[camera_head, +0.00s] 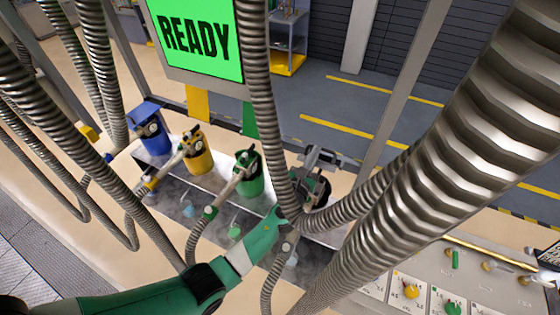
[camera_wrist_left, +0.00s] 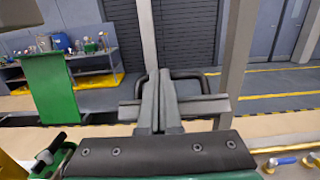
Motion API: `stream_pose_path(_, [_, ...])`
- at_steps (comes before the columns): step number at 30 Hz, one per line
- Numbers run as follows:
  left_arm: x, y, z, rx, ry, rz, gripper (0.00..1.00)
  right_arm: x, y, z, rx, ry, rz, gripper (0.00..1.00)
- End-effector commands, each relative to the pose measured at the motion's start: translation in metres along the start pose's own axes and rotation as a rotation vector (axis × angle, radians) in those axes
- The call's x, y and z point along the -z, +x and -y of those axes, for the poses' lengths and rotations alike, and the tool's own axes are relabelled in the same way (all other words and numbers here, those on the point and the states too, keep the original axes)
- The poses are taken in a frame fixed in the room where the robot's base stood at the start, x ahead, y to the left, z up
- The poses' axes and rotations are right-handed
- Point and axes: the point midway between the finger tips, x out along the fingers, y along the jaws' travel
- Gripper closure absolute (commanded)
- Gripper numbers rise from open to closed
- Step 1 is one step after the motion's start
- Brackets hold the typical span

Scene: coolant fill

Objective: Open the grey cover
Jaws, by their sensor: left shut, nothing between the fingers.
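The grey cover (camera_head: 322,157) shows in the head view as the grey top part of the rightmost station, above a dark round body (camera_head: 322,190). In the left wrist view a grey bar with dark looped handles (camera_wrist_left: 216,105) is straight ahead, partly hidden behind the fingers. My left gripper (camera_wrist_left: 163,80) is shut and empty, its two grey fingers pressed together in front of that bar. I cannot tell whether they touch it. In the head view my green left arm reaches up from the lower left, and hoses hide the fingertips. My right gripper is not in view.
Blue (camera_head: 152,130), yellow (camera_head: 197,155) and green (camera_head: 250,175) stations with nozzles stand in a row left of the grey one. Thick ribbed metal hoses (camera_head: 450,140) cross the head view, several close to my arm. A green READY screen (camera_head: 200,38) stands behind.

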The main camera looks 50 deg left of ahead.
Motion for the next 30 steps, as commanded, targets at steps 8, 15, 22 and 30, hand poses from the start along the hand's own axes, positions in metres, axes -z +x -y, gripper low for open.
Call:
stream_pose_path(8, [-0.019, 0.046, 0.0, -0.001, -0.001, 0.002, 1.0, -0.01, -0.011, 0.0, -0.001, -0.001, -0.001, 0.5])
stream_pose_path(15, [-0.025, 0.058, 0.0, 0.001, 0.0, -0.005, 1.0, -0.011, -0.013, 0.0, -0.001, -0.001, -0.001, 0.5])
stream_pose_path(22, [-0.025, 0.057, 0.0, 0.0, 0.0, -0.005, 1.0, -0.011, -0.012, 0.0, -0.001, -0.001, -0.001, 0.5])
stream_pose_path(30, [-0.025, 0.057, 0.0, 0.0, 0.0, -0.004, 1.0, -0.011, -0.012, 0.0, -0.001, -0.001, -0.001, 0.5])
